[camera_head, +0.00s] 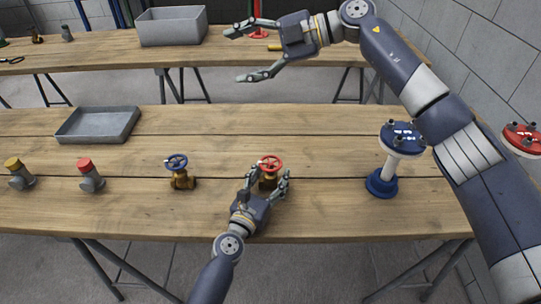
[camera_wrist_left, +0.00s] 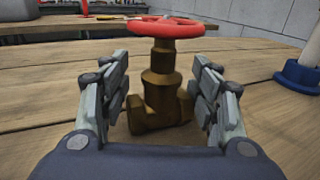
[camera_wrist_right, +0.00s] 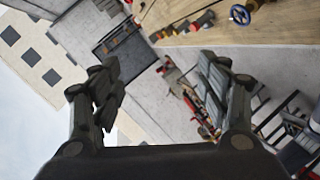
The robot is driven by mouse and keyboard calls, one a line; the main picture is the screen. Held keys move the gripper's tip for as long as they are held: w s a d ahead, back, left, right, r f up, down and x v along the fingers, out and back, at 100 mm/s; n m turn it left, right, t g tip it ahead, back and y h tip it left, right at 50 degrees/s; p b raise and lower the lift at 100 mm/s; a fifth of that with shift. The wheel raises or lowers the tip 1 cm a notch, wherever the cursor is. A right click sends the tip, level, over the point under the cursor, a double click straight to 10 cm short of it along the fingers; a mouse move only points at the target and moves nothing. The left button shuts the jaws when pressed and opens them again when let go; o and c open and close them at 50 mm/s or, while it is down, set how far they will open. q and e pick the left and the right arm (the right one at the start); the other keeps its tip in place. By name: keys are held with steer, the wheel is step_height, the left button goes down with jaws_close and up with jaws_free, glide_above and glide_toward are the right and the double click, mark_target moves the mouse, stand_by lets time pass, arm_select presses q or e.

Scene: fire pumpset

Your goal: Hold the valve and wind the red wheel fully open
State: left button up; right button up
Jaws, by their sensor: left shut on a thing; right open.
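The valve with the red wheel (camera_head: 271,163) stands upright on the front table. In the left wrist view its red wheel (camera_wrist_left: 166,27) tops a brass body (camera_wrist_left: 162,90). My left gripper (camera_head: 268,184) is around the brass body, a finger on each side below the wheel, and is shut on it; finger contact is partly hidden. My right gripper (camera_head: 240,54) is open and empty, raised in the air toward the back table, well away from the valve. The right wrist view shows nothing between its fingers (camera_wrist_right: 160,95).
A valve with a blue wheel (camera_head: 178,163) stands left of the red one. A blue-topped stand (camera_head: 381,183) is to the right. A grey tray (camera_head: 98,125), a red-capped fitting (camera_head: 90,175) and a yellow-capped fitting (camera_head: 19,174) are at left. A grey bin (camera_head: 172,27) is behind.

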steer(key=s+a+f+m+g+h, duration=0.2)
steer(key=s+f+h, duration=0.3)
steer(key=f+h, duration=0.15)
steer(key=m+h, duration=0.6)
steer(key=h, duration=0.2)
glide_above(271, 161)
step_height(271, 161, down, 6)
steer(key=r, duration=0.1)
steer(key=shift+t+y, duration=0.25)
steer(key=shift+t, duration=0.15)
steer(key=f, duration=1.2)
steer(key=shift+s+f, duration=0.1)
steer(key=shift+s, duration=0.1)
steer(key=c, duration=1.1)
